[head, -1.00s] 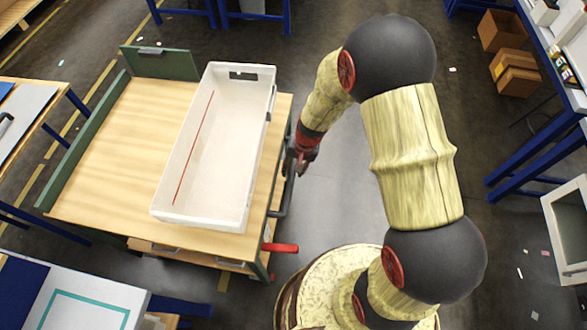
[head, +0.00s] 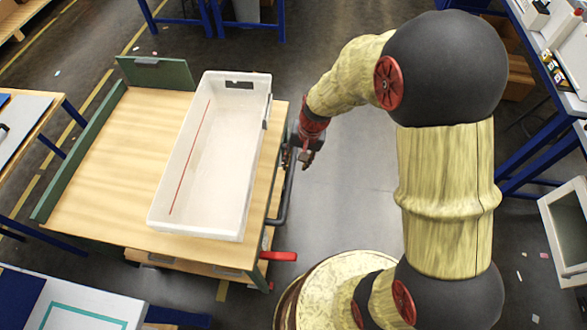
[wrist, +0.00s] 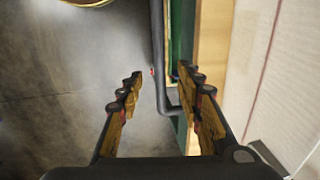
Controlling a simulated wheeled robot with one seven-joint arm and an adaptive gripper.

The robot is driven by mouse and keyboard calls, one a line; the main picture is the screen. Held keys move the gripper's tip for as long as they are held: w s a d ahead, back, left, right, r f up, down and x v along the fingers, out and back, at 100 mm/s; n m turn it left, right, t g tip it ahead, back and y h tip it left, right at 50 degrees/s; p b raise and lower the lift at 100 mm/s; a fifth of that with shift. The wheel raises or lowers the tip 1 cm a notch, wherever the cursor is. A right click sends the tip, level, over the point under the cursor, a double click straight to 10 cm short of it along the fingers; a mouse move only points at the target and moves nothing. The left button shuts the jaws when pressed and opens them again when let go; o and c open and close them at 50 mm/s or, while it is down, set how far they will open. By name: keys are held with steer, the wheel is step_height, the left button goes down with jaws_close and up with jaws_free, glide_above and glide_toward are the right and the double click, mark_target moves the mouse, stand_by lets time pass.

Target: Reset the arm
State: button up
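My gripper (head: 297,157) hangs at the right edge of the wooden-topped cart, beside the cart's dark handle bar. The dark handle bar (wrist: 157,50) and the cart's green edge (wrist: 182,30) lie beyond the fingers. I cannot tell the exact gap between my gripper and the handle. My arm arches up from my base and bends over toward the cart.
A white bin (head: 222,160) with a red line inside stands on the wooden cart top (head: 115,150). A red lever (head: 278,256) sticks out at the cart's lower right. A blue-legged table (head: 545,140) stands at the right. Grey floor (head: 350,190) is clear between cart and arm.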

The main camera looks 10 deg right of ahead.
steer(key=shift+s+d+r, duration=0.1)
steer(key=shift+d+r, duration=0.05)
steer(key=shift+r, duration=0.7)
